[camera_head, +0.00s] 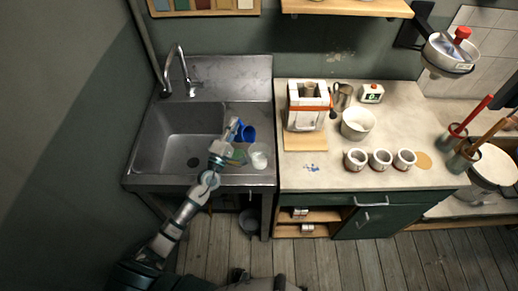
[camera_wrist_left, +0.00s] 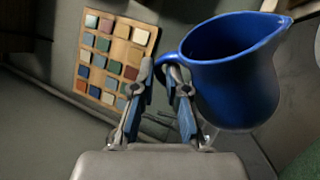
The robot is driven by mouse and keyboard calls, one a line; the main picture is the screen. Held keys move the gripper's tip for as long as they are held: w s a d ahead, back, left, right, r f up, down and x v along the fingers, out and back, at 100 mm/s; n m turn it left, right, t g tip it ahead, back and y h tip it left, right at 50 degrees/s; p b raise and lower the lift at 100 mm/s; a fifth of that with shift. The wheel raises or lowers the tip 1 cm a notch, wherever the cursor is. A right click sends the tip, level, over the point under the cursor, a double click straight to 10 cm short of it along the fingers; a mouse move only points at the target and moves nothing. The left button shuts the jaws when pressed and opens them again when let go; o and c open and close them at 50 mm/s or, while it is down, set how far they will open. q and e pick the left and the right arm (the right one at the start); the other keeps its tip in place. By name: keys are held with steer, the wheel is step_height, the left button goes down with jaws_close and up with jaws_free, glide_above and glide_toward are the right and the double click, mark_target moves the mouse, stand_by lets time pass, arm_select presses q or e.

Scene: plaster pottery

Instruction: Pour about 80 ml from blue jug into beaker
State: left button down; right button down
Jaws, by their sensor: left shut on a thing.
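The blue jug (camera_head: 248,132) is over the drainboard on the right of the sink. In the left wrist view the jug (camera_wrist_left: 235,80) is close, with its dark mouth showing and its spout at the upper right. My left gripper (camera_head: 232,130) is shut on the jug's handle; its fingers also show in the left wrist view (camera_wrist_left: 164,88). A pale, whitish vessel (camera_head: 258,157), which looks like the beaker, stands just below and right of the jug in the head view. I cannot tell the liquid levels or the jug's exact tilt. My right gripper is out of view.
The sink basin (camera_head: 184,140) lies left of the jug, with a tall faucet (camera_head: 178,70) behind. A green thing (camera_head: 237,157) lies beside the pale vessel. The counter (camera_head: 330,172) on the right holds a white bowl (camera_head: 357,123) and three cups (camera_head: 381,159).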

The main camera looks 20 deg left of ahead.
arm_select(q)
steer(key=shift+w+a+f+n+y+p, duration=0.15)
steer(key=shift+a+f+n+y+p, duration=0.1)
steer(key=shift+n+y+p, duration=0.25)
steer(key=shift+w+a+f+n+y+p, duration=0.15)
steer(key=shift+f+n+y+p, duration=0.15)
steer(key=shift+n, duration=0.4)
steer(key=shift+a+f+n+g+p, duration=0.2)
steer(key=shift+a+n+g+p, duration=0.1)
steer(key=shift+n+p, duration=0.25)
steer(key=shift+w+a+f+n+y+p, duration=0.25)
steer(key=shift+f+n+y+p, duration=0.15)
steer(key=shift+n, duration=0.35)
steer(key=shift+a+n+g, duration=0.25)
steer(key=shift+n+g, duration=0.05)
steer(key=shift+w+a+p, duration=0.15)
steer(key=shift+p, duration=0.25)
steer(key=shift+f, duration=0.25)
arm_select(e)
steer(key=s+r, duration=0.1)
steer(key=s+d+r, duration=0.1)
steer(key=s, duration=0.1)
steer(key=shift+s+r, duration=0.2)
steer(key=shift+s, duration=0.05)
arm_select(q)
steer(key=shift+a+r, duration=0.1)
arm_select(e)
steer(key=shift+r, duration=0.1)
